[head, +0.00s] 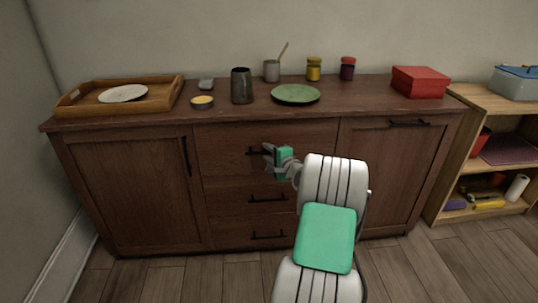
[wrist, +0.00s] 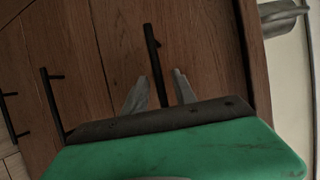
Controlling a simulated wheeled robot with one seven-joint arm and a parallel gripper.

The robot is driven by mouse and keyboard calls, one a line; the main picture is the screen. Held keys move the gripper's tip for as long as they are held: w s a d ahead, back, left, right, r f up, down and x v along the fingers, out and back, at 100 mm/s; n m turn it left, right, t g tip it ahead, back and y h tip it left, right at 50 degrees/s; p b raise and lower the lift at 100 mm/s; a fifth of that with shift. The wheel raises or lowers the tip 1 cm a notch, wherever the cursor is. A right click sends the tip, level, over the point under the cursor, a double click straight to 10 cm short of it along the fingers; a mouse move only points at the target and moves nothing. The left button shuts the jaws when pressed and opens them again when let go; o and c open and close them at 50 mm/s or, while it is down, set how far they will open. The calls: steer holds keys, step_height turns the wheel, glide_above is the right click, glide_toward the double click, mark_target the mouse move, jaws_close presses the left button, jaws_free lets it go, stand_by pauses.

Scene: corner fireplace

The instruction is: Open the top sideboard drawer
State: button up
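The brown sideboard (head: 122,122) stands against the wall. Its top drawer (head: 222,145) is in the middle column and looks flush with the front. Its black bar handle (head: 254,152) is partly hidden by my gripper (head: 268,153). In the wrist view the handle (wrist: 154,62) of the top drawer (wrist: 205,45) runs between the two grey fingers of my gripper (wrist: 162,88). The fingers are apart, one on each side of the bar. A gap shows on both sides, and I cannot tell whether the fingertips reach around it in depth.
Middle (head: 267,199) and bottom (head: 268,236) drawer handles lie below. On top are a wooden tray (head: 165,92), a dark vase (head: 241,86), a green plate (head: 295,94) and a red box (head: 420,82). A shelf unit (head: 478,98) stands right. Floor (head: 440,262) in front is clear.

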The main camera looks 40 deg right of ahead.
steer(key=shift+c, duration=0.4)
jaws_close()
stand_by(0.9)
